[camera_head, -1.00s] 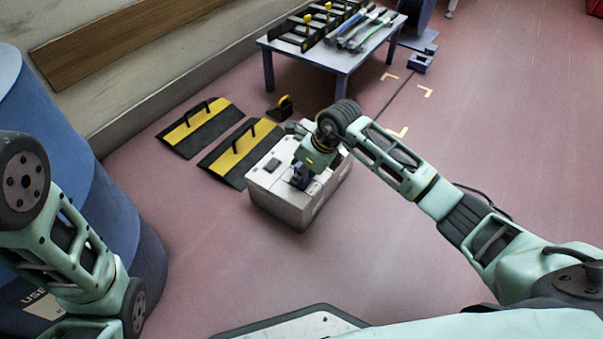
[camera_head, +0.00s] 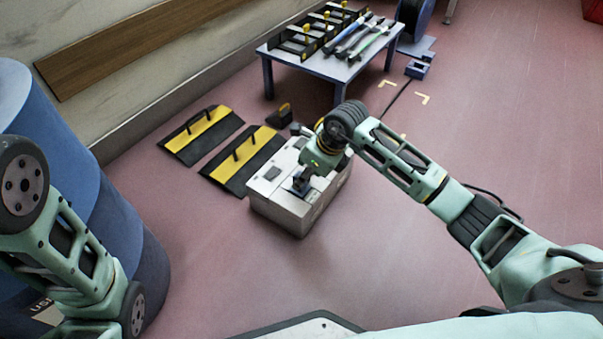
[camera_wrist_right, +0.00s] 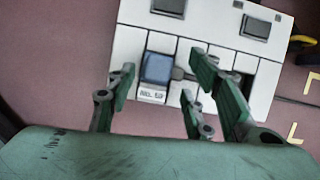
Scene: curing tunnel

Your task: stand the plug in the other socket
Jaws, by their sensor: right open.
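A white box (camera_head: 284,208) stands on the floor, its pale top panelled with dark square parts; the top also fills the middle of the right wrist view (camera_wrist_right: 215,27). A blue-grey block (camera_wrist_right: 157,68), which looks like the plug, stands on one panel above a small printed label, with a short grey stub on its right side. My right gripper (camera_wrist_right: 163,76) is open, its fingers on either side of the block with visible gaps. In the head view my right gripper (camera_head: 302,180) is low over the box top. Socket openings are hard to make out. My left gripper is out of view.
Two black-and-yellow ramps (camera_head: 203,134) lie left of the box. A blue table (camera_head: 315,62) with tools and a rack stands behind it. A blue drum (camera_head: 125,222) is close to my left arm. The floor right of the box is mostly clear.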

